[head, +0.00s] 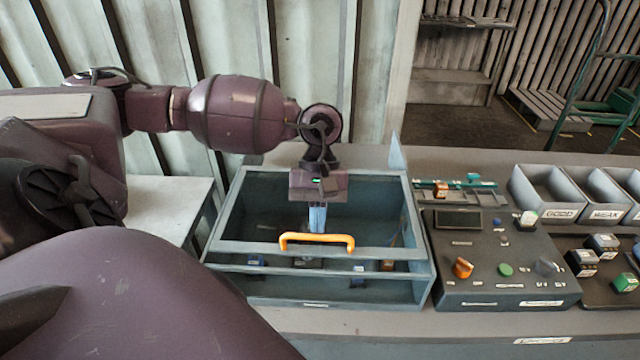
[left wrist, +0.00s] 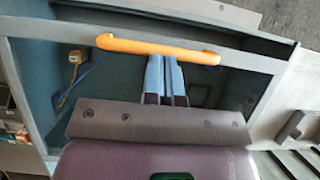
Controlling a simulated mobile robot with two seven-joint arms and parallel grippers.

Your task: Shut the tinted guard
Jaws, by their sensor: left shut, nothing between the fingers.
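The tinted guard (head: 225,243) is a grey-blue frame with a dark see-through pane on the bench-top housing (head: 320,293). Its orange handle (head: 317,237) is on the front bar, which stands apart from the housing's front edge, with a gap showing small parts inside. My left gripper (head: 317,228) points down just behind the handle, shut and empty. In the left wrist view its blue fingertips (left wrist: 165,58) are beside the orange handle (left wrist: 158,47), not around it; I cannot tell whether they touch. My right gripper is not in view.
A control panel (head: 500,270) with an orange knob and green button stands right of the housing. Grey bins (head: 548,195) and small blocks (head: 603,245) are further right. A pale side table (head: 165,200) is at left. A corrugated wall is behind.

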